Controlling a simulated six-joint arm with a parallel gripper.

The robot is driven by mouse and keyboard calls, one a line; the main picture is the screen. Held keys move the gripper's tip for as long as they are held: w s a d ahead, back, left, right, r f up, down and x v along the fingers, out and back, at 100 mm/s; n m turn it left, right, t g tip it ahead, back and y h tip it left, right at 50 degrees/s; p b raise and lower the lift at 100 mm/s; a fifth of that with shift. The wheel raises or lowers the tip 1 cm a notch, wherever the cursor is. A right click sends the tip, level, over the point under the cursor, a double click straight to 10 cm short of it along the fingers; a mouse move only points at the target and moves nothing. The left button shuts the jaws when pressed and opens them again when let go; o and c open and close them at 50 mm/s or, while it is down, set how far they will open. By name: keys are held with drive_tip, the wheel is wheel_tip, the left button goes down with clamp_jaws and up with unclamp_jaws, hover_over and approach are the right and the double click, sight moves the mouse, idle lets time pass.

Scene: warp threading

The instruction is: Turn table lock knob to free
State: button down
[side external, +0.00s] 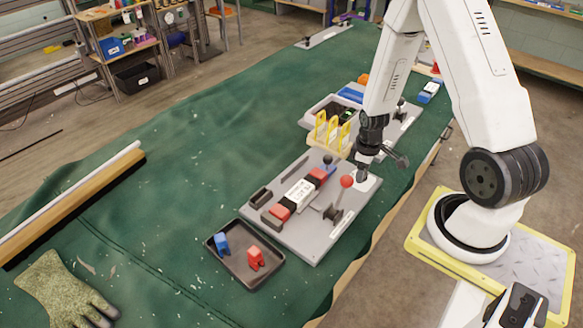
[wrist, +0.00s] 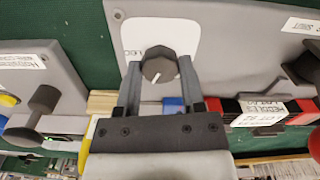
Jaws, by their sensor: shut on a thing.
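The lock knob (wrist: 159,66) is dark and many-sided, with a white pointer line that slants to the lower left in the wrist view. It sits on a white label plate (wrist: 180,35), whose lettering is mostly hidden. My gripper (wrist: 159,73) is shut on the knob, one finger on each side. In the side view my gripper (side external: 362,173) points down at the right corner of the grey fixture board (side external: 300,240). The white plate (side external: 372,182) shows there beside it, and the knob is largely hidden.
A red ball-topped lever (side external: 346,182) stands close to my gripper. Yellow upright holders (side external: 327,130) stand behind. A black tray (side external: 232,268) with a blue and a red clip lies in front. A glove (side external: 60,290) lies at front left; the green cloth's middle is clear.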

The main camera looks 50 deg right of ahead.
drive_tip(key=n, duration=0.5)
idle(0.4)
drive_tip(key=shift+c, duration=1)
unclamp_jaws()
drive_tip(key=shift+r, duration=0.2)
drive_tip(key=shift+r, duration=3.7)
